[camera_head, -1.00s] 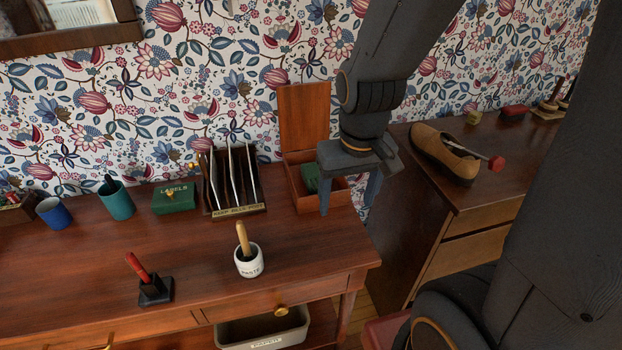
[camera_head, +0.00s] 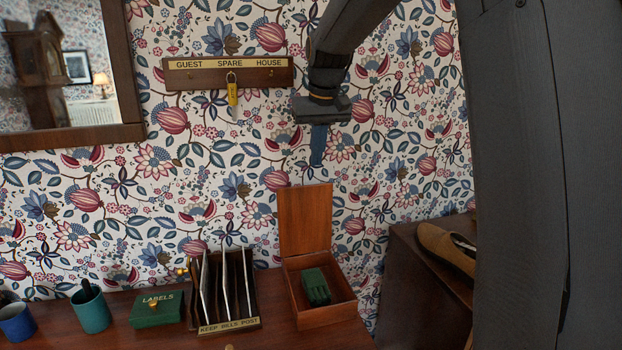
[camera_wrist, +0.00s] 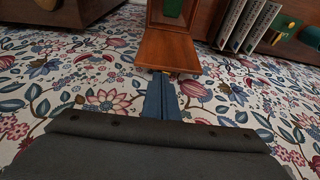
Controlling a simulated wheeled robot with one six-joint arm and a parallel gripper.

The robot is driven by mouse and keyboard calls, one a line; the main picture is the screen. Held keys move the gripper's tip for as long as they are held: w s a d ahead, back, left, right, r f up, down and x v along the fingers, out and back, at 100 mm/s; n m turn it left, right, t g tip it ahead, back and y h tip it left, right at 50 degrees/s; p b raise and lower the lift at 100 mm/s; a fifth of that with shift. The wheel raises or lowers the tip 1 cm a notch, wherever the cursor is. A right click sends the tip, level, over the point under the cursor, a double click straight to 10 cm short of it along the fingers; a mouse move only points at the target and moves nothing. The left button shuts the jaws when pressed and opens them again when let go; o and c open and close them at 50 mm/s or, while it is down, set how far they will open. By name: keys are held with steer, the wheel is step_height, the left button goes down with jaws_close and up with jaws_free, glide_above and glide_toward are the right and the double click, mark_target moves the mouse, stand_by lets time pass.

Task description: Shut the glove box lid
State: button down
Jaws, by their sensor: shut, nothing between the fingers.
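The glove box (camera_head: 325,312) is a wooden box at the right end of the desk. Its lid (camera_head: 305,220) stands open and upright at the back, by the wallpapered wall. A dark green item (camera_head: 315,287) lies inside the box. My gripper (camera_head: 317,162) is shut and empty, above the lid and slightly to its right. In the wrist view my gripper's blue fingers (camera_wrist: 160,85) are together, and their tips appear close to the edge of the lid (camera_wrist: 168,50). I cannot tell whether they touch it.
A letter rack (camera_head: 228,290) stands just left of the box, with a green labels box (camera_head: 157,309) and cups beyond it. A key board (camera_head: 228,73) hangs on the wall above. A brown shoe (camera_head: 445,247) sits on the cabinet at right.

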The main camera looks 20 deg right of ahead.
mark_target(313, 174)
steer(key=w+f, duration=0.1)
steer(key=f, duration=0.1)
steer(key=w+f+p, duration=0.1)
steer(key=w+f, duration=0.1)
steer(key=f, duration=0.1)
steer(key=w+f+p, duration=0.1)
steer(key=w+f, duration=0.1)
steer(key=shift+d+f, duration=0.25)
stand_by(0.5)
